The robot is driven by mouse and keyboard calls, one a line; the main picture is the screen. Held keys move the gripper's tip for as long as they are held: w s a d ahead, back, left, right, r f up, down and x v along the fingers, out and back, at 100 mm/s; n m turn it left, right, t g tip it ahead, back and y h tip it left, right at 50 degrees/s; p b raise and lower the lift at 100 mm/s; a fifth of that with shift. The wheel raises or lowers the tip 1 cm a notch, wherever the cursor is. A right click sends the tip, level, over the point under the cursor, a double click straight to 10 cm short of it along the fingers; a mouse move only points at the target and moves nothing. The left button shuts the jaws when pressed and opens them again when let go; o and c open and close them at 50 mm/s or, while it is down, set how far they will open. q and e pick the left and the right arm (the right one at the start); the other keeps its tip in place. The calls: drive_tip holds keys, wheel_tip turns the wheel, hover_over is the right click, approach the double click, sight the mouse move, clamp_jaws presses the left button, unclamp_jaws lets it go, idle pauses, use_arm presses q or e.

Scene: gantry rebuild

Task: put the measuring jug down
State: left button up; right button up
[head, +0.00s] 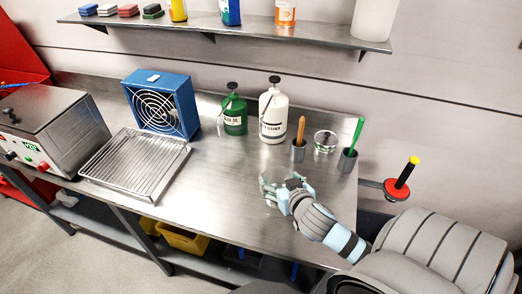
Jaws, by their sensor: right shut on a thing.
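My right gripper (287,188) reaches in from the lower right over the front part of the steel bench (215,185). It is shut on a small, pale, see-through thing, which looks like the measuring jug (267,187). The jug is on the far left side of the fingers and is partly hidden by them. I cannot tell whether its base touches the bench top or hangs just above it. My left gripper is not in view.
A wire-rack tray (135,162) and blue fan (162,103) are left. Bench left of the gripper is clear.

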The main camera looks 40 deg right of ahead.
drive_tip(key=w+d+f, duration=0.1)
drive_tip(key=w+d, duration=0.2)
drive_tip(key=w, duration=0.5)
drive_tip(key=w+d, duration=0.3)
drive_tip(key=w, duration=0.5)
drive_tip(key=shift+w+f, duration=0.15)
drive_tip(key=shift+f, duration=0.2)
drive_tip(key=o, duration=1.9)
drive_tip(key=shift+f, duration=0.15)
drive_tip(key=shift+o, duration=0.2)
drive_tip(key=p+v, duration=0.1)
drive_tip(key=v, duration=1.1)
drive_tip(key=shift+p, duration=0.35)
